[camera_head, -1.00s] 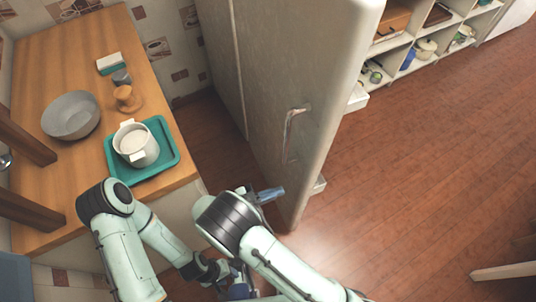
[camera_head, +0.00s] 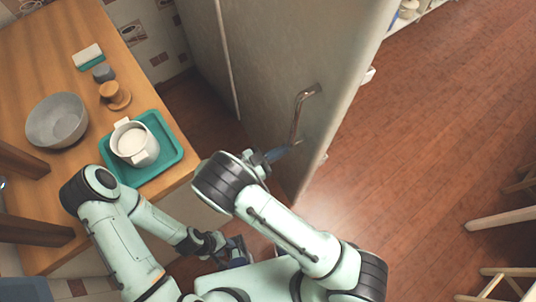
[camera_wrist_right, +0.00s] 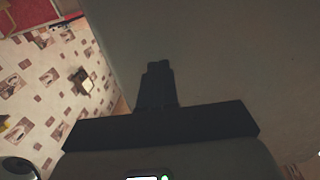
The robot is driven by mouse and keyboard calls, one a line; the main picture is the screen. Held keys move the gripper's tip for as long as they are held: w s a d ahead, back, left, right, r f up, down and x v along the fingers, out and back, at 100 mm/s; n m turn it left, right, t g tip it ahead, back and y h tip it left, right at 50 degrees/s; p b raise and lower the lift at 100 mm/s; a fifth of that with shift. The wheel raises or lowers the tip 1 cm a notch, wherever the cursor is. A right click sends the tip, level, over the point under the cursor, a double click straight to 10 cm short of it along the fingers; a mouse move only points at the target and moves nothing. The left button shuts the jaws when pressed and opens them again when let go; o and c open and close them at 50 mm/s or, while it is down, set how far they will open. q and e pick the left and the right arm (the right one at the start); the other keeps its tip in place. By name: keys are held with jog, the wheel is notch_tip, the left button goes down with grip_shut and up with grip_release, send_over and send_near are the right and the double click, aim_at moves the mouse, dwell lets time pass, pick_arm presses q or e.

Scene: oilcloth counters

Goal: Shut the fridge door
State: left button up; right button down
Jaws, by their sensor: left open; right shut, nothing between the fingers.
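The fridge door (camera_head: 268,60) is a tall grey-beige panel in the middle of the head view. A vertical seam runs along its left side, and its outer face with a metal handle (camera_head: 297,115) is turned toward the counter. It appears to stand open. My right gripper (camera_head: 284,151) is shut and empty, just below the handle near the door face; I cannot tell whether it touches. In the right wrist view, its dark fingers (camera_wrist_right: 157,82) lie against a plain grey surface. My left gripper (camera_head: 238,252) is open and low, partly hidden, away from the door.
A wooden counter (camera_head: 35,85) at the left carries a grey bowl (camera_head: 57,120) and a teal tray (camera_head: 173,151) with a white pot (camera_head: 146,152). Wooden chair parts (camera_head: 505,215) stand at the right edge. The floor (camera_head: 420,130) right of the door is clear.

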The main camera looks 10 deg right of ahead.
jog(key=shift+x, duration=1.5)
jog(key=shift+w+d, duration=0.1)
